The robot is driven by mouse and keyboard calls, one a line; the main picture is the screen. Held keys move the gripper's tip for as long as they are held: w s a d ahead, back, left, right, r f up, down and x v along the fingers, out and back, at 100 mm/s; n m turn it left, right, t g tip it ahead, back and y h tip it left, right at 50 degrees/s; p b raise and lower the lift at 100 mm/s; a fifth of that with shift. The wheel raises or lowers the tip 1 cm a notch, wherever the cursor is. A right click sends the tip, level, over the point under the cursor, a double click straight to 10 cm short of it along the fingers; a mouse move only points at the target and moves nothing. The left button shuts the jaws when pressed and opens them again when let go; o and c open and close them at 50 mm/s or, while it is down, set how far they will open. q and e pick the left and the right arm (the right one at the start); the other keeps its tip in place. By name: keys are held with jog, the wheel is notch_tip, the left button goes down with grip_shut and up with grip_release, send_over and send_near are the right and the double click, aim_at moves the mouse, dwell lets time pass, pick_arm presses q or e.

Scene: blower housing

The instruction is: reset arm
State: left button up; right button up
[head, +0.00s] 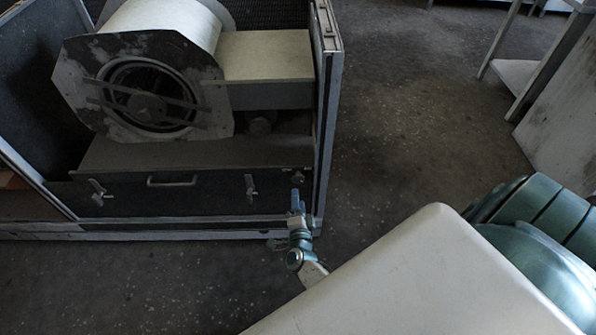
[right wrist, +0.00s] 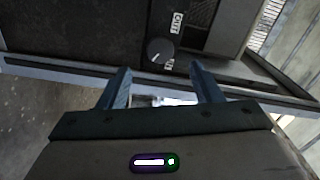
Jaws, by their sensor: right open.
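My right gripper (head: 297,203) is in front of the lower right corner of the blower housing (head: 190,192) in the head view. In the right wrist view its two blue fingers (right wrist: 162,82) are apart, with nothing held between them. A round dark knob (right wrist: 158,51) on the housing's dark panel shows just beyond the fingertips, apart from them as far as I can tell. The knob also shows in the head view (head: 298,177), just above the gripper. A small white label (right wrist: 177,22) sits by the knob. My left gripper is not in view.
The panel has a handle (head: 172,183) and latches (head: 98,192) and (head: 250,187). A round fan (head: 150,98) sits above it. The housing's metal post (head: 328,90) stands at its right edge. Floor (head: 420,110) to the right is clear up to a rack (head: 560,110).

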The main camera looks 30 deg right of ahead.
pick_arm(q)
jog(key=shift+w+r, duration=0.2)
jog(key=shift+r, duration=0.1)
pick_arm(e)
jog(key=shift+v, duration=1.2)
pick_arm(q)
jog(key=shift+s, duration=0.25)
